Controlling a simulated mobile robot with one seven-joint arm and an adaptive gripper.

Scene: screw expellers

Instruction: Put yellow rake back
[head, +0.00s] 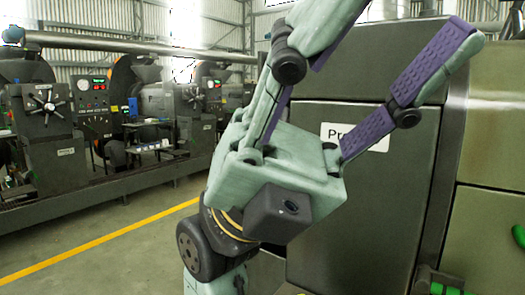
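No yellow rake shows in the head view. My gripper (408,28) is large in the foreground, raised in front of a dark metal machine cabinet. Its two pale green fingers with purple pads are spread wide apart. The left finger's tip reaches the top edge of the picture. I see nothing held between the fingers. The gripper's body hides part of the cabinet.
Green handles (436,284) show at the lower right. Expeller machines (50,135) line the left. The grey floor with a yellow line (110,236) is clear at lower left.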

